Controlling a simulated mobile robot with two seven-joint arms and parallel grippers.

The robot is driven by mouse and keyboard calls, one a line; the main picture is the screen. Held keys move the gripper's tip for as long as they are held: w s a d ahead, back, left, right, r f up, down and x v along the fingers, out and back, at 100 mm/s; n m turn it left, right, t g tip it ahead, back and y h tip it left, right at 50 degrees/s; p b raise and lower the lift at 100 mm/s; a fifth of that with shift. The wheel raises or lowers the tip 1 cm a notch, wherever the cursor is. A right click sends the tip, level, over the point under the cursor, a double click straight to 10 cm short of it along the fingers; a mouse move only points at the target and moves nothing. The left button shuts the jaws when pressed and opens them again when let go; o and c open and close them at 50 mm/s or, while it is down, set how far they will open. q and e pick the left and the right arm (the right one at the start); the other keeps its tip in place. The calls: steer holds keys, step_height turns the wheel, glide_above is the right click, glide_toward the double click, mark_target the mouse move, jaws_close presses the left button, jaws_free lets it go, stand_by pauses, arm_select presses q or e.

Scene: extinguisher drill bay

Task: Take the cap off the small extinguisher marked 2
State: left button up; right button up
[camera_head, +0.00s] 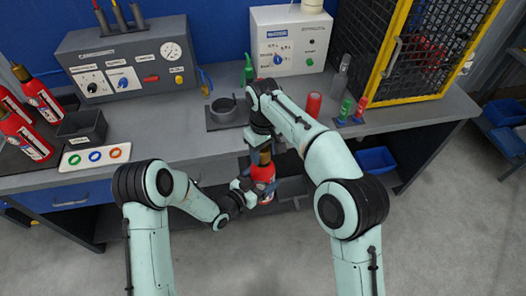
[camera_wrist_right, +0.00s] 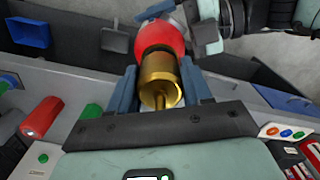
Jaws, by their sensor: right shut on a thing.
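A small red extinguisher (camera_head: 262,173) with a brass cap (camera_head: 265,157) is held upright in front of the bench edge. Its number cannot be read. My left gripper (camera_head: 254,187) has its fingers around the red body. My right gripper (camera_head: 263,145) is above it, shut on the cap. In the right wrist view the brass cap (camera_wrist_right: 158,76) sits between the two blue-grey fingers, against the rounded red shoulder (camera_wrist_right: 160,36). I see no gap between cap and body.
On the bench a grey ring-shaped holder (camera_head: 224,110) stands behind the grippers, with a control box (camera_head: 128,62) at the left. A red cylinder (camera_head: 313,104) and a yellow-framed cage (camera_head: 405,50) are to the right. Other extinguishers (camera_head: 25,137) stand far left.

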steer(key=n, duration=0.4)
steer(key=w+n, duration=0.1)
steer(key=n, duration=0.2)
steer(key=shift+d, duration=0.15)
steer(key=n, duration=0.4)
steer(key=shift+r+n, duration=0.1)
steer(key=shift+n, duration=0.2)
steer(key=n, duration=0.4)
steer(key=shift+a+n, duration=0.2)
steer(key=shift+n, duration=0.2)
steer(key=shift+r, duration=0.2)
steer(key=shift+r, duration=0.95)
